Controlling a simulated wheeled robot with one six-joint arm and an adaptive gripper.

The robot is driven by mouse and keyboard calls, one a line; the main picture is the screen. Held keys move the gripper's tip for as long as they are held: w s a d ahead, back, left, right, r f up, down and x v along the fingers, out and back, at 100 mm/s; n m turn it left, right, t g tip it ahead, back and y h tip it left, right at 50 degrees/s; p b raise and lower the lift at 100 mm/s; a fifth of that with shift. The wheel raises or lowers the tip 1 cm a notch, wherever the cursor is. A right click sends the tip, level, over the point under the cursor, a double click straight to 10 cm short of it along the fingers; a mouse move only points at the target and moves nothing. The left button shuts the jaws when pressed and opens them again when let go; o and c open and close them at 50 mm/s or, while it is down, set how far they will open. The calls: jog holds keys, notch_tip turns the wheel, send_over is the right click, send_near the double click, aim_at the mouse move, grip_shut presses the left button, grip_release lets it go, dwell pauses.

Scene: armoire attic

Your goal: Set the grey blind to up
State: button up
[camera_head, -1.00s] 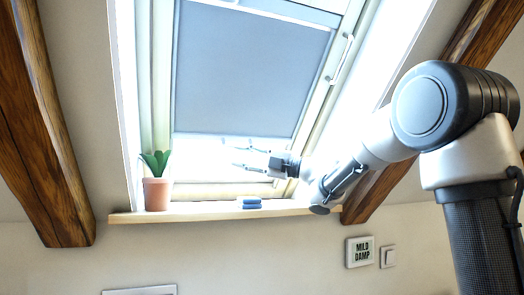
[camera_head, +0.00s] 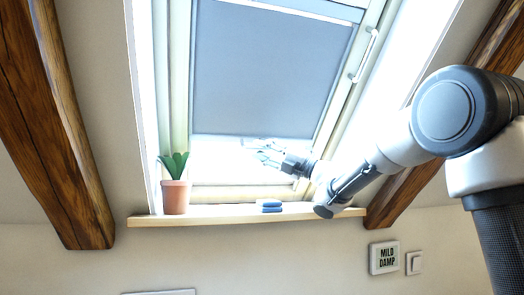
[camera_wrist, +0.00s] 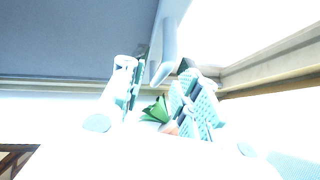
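The grey blind (camera_head: 270,70) covers most of the slanted window, with a bright strip of glass bare below its lower edge. In the wrist view the blind (camera_wrist: 60,40) fills the upper left. My gripper (camera_head: 250,150) is just below the blind's lower edge in the head view, pointing left. In the wrist view the fingers of my gripper (camera_wrist: 162,95) stand apart, with the plant visible between them. A pale upright piece (camera_wrist: 166,50) shows beyond the fingers; I cannot tell what it is. I cannot tell whether a finger touches the blind.
A potted plant (camera_head: 174,190) stands at the left of the window sill (camera_head: 225,214). Blue folded items (camera_head: 270,205) lie mid-sill below my gripper. A window handle (camera_head: 365,55) is on the right frame. Wooden beams (camera_head: 60,130) flank the window.

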jog(key=shift+w+a+r, duration=0.15)
jog(key=shift+a, duration=0.15)
grip_shut()
